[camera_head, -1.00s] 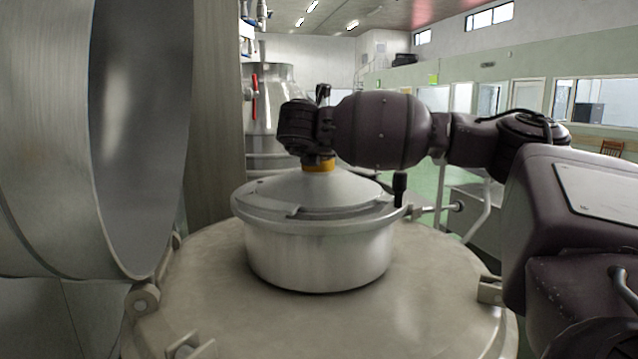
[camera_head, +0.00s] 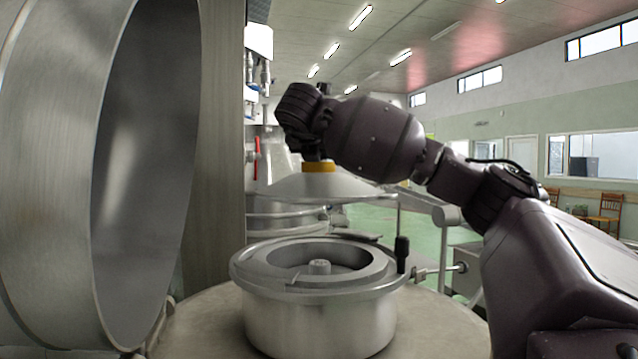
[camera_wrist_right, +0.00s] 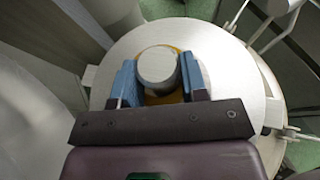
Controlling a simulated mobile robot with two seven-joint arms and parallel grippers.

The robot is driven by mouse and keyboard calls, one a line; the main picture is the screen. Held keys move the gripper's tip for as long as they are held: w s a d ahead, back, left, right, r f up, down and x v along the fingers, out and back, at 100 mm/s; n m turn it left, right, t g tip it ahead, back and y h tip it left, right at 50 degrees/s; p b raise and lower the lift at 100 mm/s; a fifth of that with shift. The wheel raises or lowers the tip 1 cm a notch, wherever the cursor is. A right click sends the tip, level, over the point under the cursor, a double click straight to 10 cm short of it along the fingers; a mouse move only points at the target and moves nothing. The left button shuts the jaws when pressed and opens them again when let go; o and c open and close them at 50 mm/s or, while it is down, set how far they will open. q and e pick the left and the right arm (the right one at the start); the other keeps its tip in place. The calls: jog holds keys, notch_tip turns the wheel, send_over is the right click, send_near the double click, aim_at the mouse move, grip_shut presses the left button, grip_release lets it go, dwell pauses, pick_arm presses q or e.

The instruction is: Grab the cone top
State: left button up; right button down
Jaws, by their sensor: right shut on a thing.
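The cone top (camera_head: 318,187) is a shallow metal cone with a yellow-orange collar at its peak. My right gripper (camera_head: 318,160) is shut on its knob and holds it in the air above the round metal housing (camera_head: 318,318). A clear gap shows between the cone and the housing, whose open ring and central hub are visible. In the right wrist view, the blue-padded fingers (camera_wrist_right: 159,80) grip both sides of the round grey knob, with the cone's pale disc (camera_wrist_right: 225,75) beneath. My left gripper is not in view.
A large open steel drum or lid (camera_head: 150,170) stands at the left beside a beige column (camera_head: 217,130). A black-knobbed lever (camera_head: 402,250) rises at the housing's right rim. A steel vessel with a red-handled valve (camera_head: 257,158) stands behind. Green floor is open at the back right.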

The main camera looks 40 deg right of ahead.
notch_tip(320, 180, up, 14)
jog(key=p, duration=0.1)
jog(key=shift+s, duration=0.2)
